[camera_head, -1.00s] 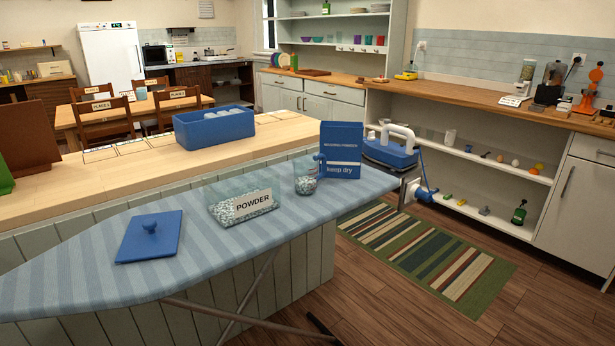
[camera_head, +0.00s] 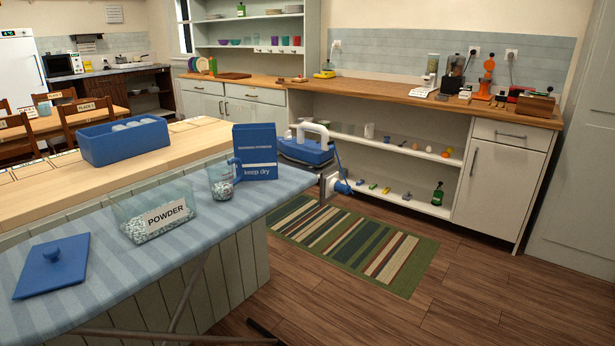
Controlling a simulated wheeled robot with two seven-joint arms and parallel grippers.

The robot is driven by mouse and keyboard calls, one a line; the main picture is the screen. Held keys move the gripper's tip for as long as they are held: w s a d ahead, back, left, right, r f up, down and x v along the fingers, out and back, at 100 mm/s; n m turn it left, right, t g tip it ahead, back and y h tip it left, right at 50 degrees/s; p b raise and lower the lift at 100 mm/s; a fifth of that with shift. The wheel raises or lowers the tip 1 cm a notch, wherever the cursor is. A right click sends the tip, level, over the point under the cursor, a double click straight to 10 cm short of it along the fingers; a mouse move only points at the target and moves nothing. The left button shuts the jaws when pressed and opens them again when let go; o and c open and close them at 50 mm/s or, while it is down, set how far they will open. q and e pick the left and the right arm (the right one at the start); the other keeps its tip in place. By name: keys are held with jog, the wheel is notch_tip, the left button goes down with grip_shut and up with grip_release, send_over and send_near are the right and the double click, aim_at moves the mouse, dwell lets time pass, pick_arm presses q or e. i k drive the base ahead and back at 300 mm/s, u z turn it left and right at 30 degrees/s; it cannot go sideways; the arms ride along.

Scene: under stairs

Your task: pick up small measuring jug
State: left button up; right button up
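A small clear measuring jug (camera_head: 221,185) with a blue handle stands upright on the blue striped ironing board (camera_head: 110,240). It holds some pale speckled powder. It stands just left of and in front of a blue "keep dry" box (camera_head: 255,152). A clear tub labelled POWDER (camera_head: 158,217) is to its left, and a blue lid with a knob (camera_head: 52,264) lies farther left. Neither of my grippers shows in the view.
A blue and white steam iron (camera_head: 306,150) is at the board's far right end. A wooden counter (camera_head: 110,172) with a blue crate (camera_head: 123,141) lies behind the board. A striped rug (camera_head: 350,245) and clear wooden floor are to the right.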

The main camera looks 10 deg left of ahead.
aim_at(220, 173)
jog(key=z, duration=1.05)
jog(key=i, duration=2.45)
jog(key=u, duration=3.65)
